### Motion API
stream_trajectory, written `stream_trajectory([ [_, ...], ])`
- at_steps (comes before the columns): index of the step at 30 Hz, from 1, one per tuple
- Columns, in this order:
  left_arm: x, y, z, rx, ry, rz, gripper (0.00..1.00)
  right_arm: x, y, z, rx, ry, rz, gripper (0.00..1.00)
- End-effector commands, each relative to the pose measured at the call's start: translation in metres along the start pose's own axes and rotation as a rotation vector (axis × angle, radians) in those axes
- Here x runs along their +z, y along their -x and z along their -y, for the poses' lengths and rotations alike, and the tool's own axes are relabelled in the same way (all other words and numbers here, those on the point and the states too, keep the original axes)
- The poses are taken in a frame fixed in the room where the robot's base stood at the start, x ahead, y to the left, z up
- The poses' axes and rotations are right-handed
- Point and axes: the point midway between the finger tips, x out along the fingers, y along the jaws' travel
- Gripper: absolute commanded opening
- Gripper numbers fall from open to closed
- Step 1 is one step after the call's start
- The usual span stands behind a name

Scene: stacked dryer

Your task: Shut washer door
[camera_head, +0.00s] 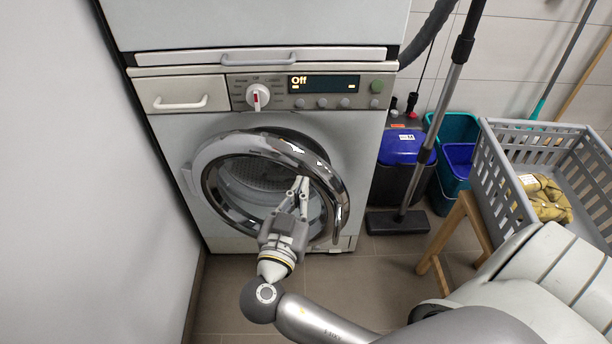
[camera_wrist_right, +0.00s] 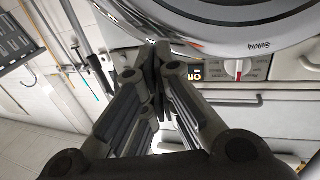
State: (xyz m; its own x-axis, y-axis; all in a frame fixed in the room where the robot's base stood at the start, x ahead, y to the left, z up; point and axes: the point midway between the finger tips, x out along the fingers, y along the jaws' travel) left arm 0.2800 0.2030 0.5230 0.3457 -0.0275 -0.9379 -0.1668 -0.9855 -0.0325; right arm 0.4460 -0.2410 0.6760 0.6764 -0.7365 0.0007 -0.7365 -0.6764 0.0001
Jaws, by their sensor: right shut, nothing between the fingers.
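The washer (camera_head: 360,140) is a white front-loader under an upper machine. Its round door (camera_head: 333,185), with a chrome rim, stands partly open, swung out from the left side. The dark drum opening shows behind and through it. My right gripper (camera_head: 302,184) is shut and empty, its tips in front of the right part of the door ring. In the right wrist view the shut fingertips (camera_wrist_right: 156,55) are close to the chrome rim (camera_wrist_right: 190,45); I cannot tell if they touch it. My left gripper is not in view.
A grey laundry basket (camera_head: 500,190) with yellow cloth stands on a wooden stool (camera_head: 455,235) at the right. A mop or vacuum pole (camera_head: 440,110), a blue-lidded bin (camera_head: 400,148) and teal buckets (camera_head: 455,130) stand beside the washer. A pale wall (camera_head: 80,180) borders the left.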

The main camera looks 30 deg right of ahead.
Motion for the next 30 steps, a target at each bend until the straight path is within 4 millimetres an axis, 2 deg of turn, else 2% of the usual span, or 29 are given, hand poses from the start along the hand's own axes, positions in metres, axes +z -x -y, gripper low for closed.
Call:
stream_trajectory([
  [3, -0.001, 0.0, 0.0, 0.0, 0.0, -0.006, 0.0, -0.001, -0.022, 0.0, 0.001, 0.001, -0.003, 0.0],
  [9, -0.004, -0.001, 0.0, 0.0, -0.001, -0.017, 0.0, 0.0, -0.042, 0.0, 0.0, 0.001, 0.0, 0.0],
  [24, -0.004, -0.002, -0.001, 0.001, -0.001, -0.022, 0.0, 0.001, -0.049, -0.001, -0.006, 0.002, 0.001, 0.0],
  [26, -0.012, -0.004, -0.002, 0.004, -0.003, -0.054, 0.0, 0.002, -0.054, -0.002, -0.017, 0.002, 0.002, 0.0],
  [30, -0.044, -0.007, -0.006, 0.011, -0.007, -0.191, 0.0, 0.004, -0.076, -0.005, -0.072, 0.004, 0.001, 0.0],
])
